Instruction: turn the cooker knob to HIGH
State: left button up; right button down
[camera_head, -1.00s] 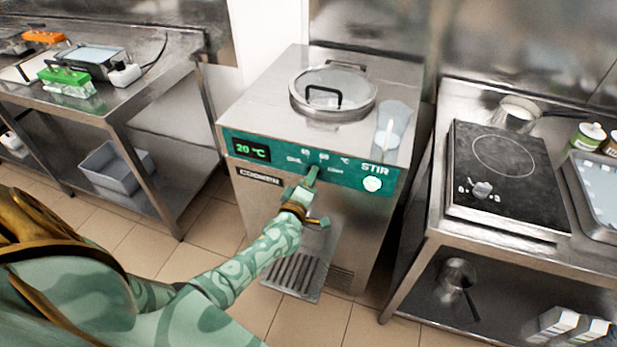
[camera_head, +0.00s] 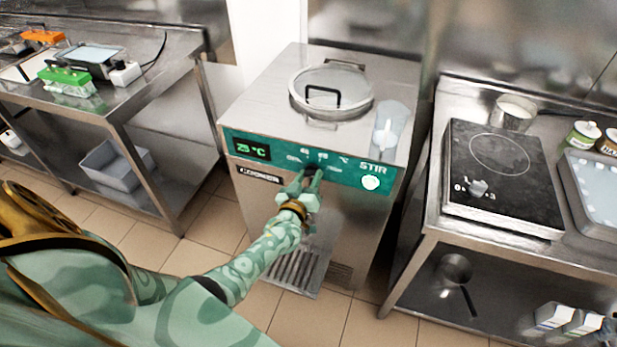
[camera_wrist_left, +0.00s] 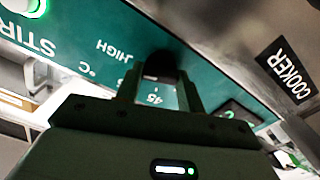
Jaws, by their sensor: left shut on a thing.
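The cooker (camera_head: 300,75) is a steel machine with a teal front panel, in the middle of the head view. Its display (camera_head: 250,149) reads 25 °C. My left gripper (camera_head: 311,180) is at the panel, shut on the dark cooker knob (camera_wrist_left: 160,66), which shows between the fingers in the left wrist view. The gripper hides most of the knob, and its pointer cannot be made out. The word HIGH (camera_wrist_left: 116,50) is beside the knob in the wrist view. My right gripper is not in view.
The STIR button (camera_head: 370,183) glows right of the knob. A clear cup (camera_head: 390,125) and a round lid (camera_head: 332,90) are on top of the cooker. A hob (camera_head: 503,185) stands on the right counter. A drip tray (camera_head: 294,270) juts out below my arm.

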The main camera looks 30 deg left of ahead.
pick_arm(q)
jog(key=shift+f+m, duration=0.15)
jog(key=shift+m, duration=0.55)
jog(key=o, duration=1)
jog(key=shift+s, duration=0.1)
jog(key=shift+s+d, duration=0.1)
jog(key=shift+s, duration=0.2)
jog(key=p+v, duration=0.3)
jog(key=v, duration=1.2)
jog(key=shift+s, duration=0.3)
